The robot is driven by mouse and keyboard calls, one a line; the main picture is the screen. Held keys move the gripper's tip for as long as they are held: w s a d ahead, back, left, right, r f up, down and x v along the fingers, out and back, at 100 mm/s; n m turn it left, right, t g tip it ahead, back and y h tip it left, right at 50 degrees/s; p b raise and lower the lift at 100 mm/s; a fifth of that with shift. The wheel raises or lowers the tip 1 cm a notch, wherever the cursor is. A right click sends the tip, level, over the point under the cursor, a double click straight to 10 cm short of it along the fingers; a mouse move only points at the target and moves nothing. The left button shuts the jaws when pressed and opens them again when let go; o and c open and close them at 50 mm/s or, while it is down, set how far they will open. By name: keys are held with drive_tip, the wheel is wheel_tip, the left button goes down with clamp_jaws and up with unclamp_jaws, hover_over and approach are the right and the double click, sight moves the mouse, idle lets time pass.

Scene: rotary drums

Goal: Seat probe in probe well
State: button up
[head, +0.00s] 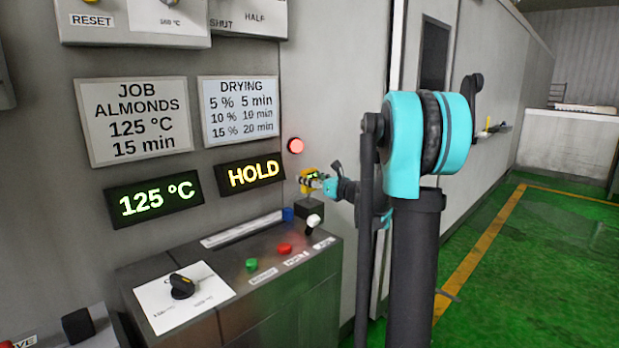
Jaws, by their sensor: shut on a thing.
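My gripper (317,182) is small in the head view, beyond my arm, over the back right end of the control console. It is shut on a small yellow piece (305,179), which looks like the probe. A dark block (309,208) stands on the console just below it and may be the probe well. The yellow piece is at or just above the block's top. I cannot tell whether they touch or whether any of the probe is inside. The probe's tip and the well's opening cannot be made out.
The console (240,255) carries a black rotary knob (182,287), green (252,265) and red (285,249) buttons, a white-topped lever (313,222) and a blue piece (288,214). Wall displays read 125 °C (154,199) and HOLD (250,174). A red lamp (295,146) glows above my gripper. Green floor lies open at right.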

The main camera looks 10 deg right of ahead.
drive_tip(key=shift+f, duration=1.7)
drive_tip(key=o, duration=1.3)
drive_tip(key=v, duration=1.2)
